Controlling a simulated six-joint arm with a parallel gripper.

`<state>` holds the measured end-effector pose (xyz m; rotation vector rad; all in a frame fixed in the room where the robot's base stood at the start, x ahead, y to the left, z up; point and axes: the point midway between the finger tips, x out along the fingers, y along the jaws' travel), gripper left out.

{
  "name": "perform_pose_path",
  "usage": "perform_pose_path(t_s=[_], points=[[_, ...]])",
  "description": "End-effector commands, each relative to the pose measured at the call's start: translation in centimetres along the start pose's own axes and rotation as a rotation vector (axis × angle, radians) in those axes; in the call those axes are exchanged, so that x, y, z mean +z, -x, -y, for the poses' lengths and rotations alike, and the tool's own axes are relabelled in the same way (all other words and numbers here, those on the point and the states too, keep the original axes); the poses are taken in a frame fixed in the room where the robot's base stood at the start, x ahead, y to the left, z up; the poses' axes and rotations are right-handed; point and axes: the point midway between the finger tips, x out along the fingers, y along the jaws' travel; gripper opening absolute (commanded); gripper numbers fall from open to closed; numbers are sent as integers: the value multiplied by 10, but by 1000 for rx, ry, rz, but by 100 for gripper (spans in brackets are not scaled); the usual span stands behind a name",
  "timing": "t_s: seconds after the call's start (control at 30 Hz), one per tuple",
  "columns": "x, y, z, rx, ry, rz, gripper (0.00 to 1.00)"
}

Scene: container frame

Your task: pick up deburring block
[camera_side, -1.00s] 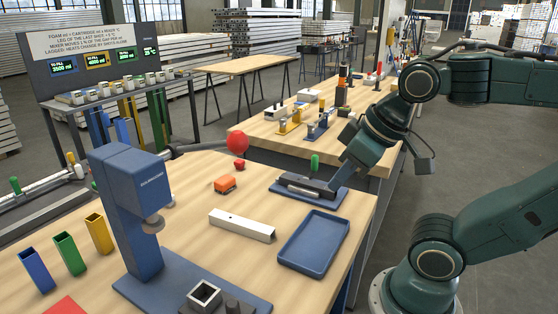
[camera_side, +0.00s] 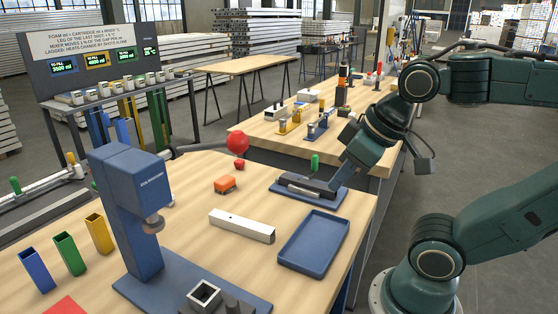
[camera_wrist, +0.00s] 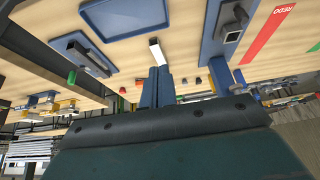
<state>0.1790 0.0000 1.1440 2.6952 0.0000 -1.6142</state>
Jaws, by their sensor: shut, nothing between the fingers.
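The deburring block appears to be the small orange block (camera_side: 225,184) lying on the wooden bench in the side view, behind the pale metal bar. My gripper (camera_wrist: 158,68) shows two blue fingers side by side in the wrist view, shut and empty. In the side view my wrist hangs over the right side of the bench, near the dark clamp fixture, well to the right of the orange block and apart from it.
The pale metal bar (camera_side: 242,225) and blue tray (camera_side: 314,243) lie in front of the block. The dark fixture (camera_side: 305,186) with a green knob stands at right. A blue press (camera_side: 128,205) with a red-balled lever stands at left. Bare wood surrounds the block.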

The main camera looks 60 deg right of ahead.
Motion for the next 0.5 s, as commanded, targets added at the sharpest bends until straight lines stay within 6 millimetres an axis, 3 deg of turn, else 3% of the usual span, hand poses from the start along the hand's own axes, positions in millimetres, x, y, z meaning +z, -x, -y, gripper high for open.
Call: perform_pose_path(t_s=[0.33,0.5], points=[[0,0,0,0,0,0,0],[0,0,0,0,0,0,31]])
